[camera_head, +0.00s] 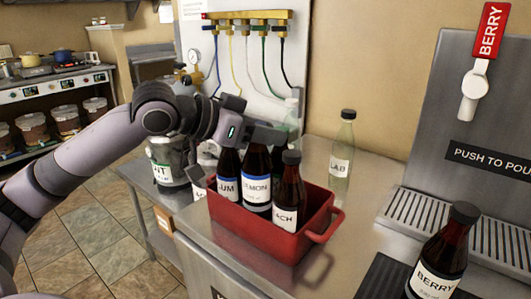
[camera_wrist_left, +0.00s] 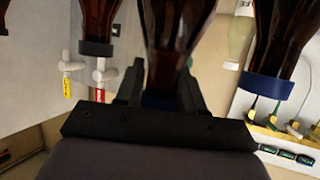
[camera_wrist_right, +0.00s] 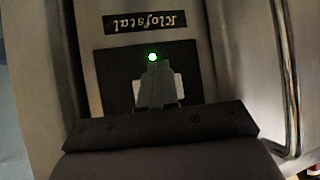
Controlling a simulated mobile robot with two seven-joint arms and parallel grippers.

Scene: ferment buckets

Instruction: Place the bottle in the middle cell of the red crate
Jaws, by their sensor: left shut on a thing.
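The red crate (camera_head: 262,238) stands on the steel counter. The dark brown LEMON bottle (camera_head: 257,193) is upright in its middle cell, between a bottle labelled "...UM" (camera_head: 227,188) on the left and one labelled "...ACH" (camera_head: 289,214) on the right. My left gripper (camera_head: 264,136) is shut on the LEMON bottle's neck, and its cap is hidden. The held bottle (camera_wrist_left: 172,35) shows between the fingers in the left wrist view. I cannot tell whether its base touches the crate floor. My right gripper (camera_wrist_right: 153,88) looks shut and empty, away from the crate.
A clear LAB bottle (camera_head: 342,160) stands behind the crate. A dark BERRY bottle (camera_head: 440,258) stands at the front right, near the dispenser's drip tray (camera_head: 450,228). Coloured hoses hang from a yellow manifold (camera_head: 248,20) at the back.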

